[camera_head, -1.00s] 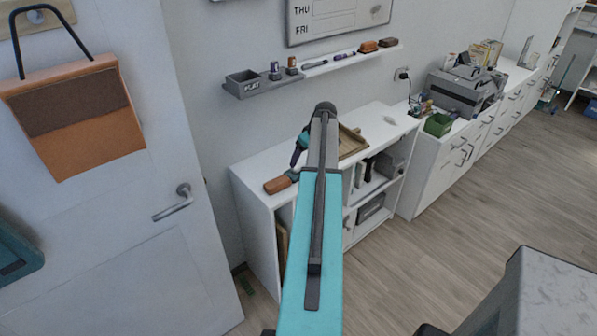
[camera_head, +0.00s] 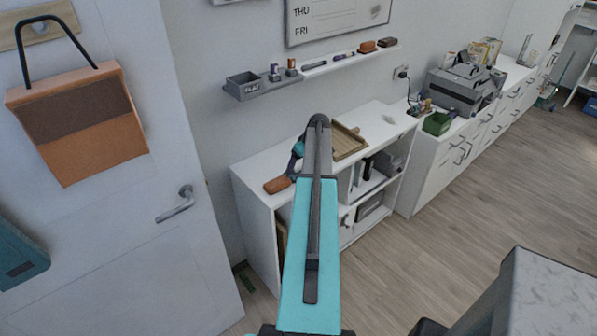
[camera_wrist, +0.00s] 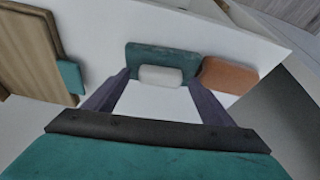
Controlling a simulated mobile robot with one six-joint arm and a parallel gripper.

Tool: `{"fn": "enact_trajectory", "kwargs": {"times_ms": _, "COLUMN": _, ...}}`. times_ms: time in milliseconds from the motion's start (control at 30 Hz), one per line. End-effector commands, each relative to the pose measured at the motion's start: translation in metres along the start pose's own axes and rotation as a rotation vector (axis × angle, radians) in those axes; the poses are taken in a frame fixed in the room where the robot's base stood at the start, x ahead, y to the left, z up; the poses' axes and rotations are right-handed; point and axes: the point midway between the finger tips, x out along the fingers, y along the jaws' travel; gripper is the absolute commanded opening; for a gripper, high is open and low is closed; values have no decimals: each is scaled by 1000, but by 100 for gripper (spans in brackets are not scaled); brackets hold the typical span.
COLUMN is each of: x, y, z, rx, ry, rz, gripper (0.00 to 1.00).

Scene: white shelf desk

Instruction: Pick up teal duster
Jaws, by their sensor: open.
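A teal duster (camera_wrist: 150,57) lies on the white desktop (camera_wrist: 225,40) in the wrist view. A pale grey rounded block (camera_wrist: 165,76) shows against its near side; I cannot tell whether it is part of the duster. My gripper (camera_wrist: 160,79) is open, with its two dark fingers spread and their tips close to the duster's left and right ends. I cannot tell whether they touch it. An orange-brown block (camera_wrist: 228,75) lies just right of the duster. In the head view my arm largely covers this spot, and the orange-brown block (camera_head: 277,185) shows left of it.
A wooden tray (camera_wrist: 28,48) lies left in the wrist view, with a small teal piece (camera_wrist: 70,77) by its edge. The tray (camera_head: 347,143) is right of my arm in the head view. A wall shelf (camera_head: 350,55) with small items hangs above the desk.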

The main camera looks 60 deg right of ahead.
Motion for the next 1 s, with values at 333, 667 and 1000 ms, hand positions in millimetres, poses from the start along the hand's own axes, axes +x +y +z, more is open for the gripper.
{"fn": "enact_trajectory", "kwargs": {"times_ms": 333, "x": 0, "y": 0, "z": 0, "rx": 0, "ry": 0, "rz": 0, "gripper": 55}}
{"fn": "enact_trajectory", "kwargs": {"times_ms": 667, "x": 0, "y": 0, "z": 0, "rx": 0, "ry": 0, "rz": 0, "gripper": 32}}
{"fn": "enact_trajectory", "kwargs": {"times_ms": 1000, "x": -15, "y": 0, "z": -6, "rx": 0, "ry": 1, "rz": 1, "gripper": 32}}
